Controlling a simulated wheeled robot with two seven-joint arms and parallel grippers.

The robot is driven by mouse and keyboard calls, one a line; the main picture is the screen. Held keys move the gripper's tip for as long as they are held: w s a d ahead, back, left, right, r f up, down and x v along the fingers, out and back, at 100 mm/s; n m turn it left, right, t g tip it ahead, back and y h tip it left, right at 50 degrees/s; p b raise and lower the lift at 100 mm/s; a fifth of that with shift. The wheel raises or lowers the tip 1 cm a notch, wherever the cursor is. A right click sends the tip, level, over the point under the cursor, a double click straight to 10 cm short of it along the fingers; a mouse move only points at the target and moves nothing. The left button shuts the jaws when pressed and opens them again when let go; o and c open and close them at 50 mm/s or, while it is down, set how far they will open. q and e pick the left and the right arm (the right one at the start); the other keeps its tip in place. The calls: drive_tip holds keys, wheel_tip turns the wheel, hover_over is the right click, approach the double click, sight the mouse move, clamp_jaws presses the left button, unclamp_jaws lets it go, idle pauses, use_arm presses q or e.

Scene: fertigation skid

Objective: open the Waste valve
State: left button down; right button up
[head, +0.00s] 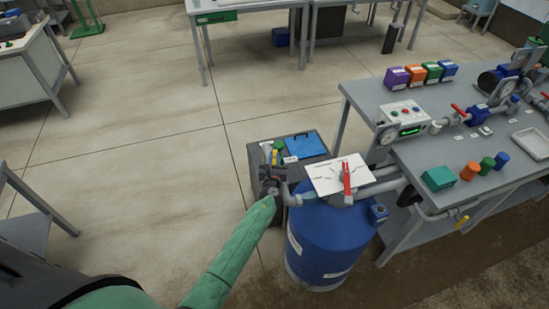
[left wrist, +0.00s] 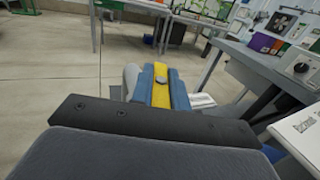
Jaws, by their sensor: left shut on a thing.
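My left gripper (head: 271,168) is at the pipe end left of the blue drum, at the end of my green-sleeved arm. It is shut on a yellow valve handle (head: 274,157). In the left wrist view the yellow handle (left wrist: 161,92), with a grey bolt on it, lies between two blue finger pads. The valve body is mostly hidden by the gripper. I cannot read a label naming this valve. A valve with a red lever (head: 347,180) stands by a white placard (head: 338,172) above the drum. My right gripper is not in view.
The blue drum (head: 325,245) stands right of my left gripper. Grey pipes (head: 376,188) run right to a workbench (head: 440,160) with boxes and valves. The floor to the left is clear.

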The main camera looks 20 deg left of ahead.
use_arm(q)
drive_tip(key=c, duration=1.4)
unclamp_jaws()
drive_tip(key=shift+o, duration=0.2)
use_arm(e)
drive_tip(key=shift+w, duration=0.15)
use_arm(q)
drive_tip(key=shift+s, duration=0.1)
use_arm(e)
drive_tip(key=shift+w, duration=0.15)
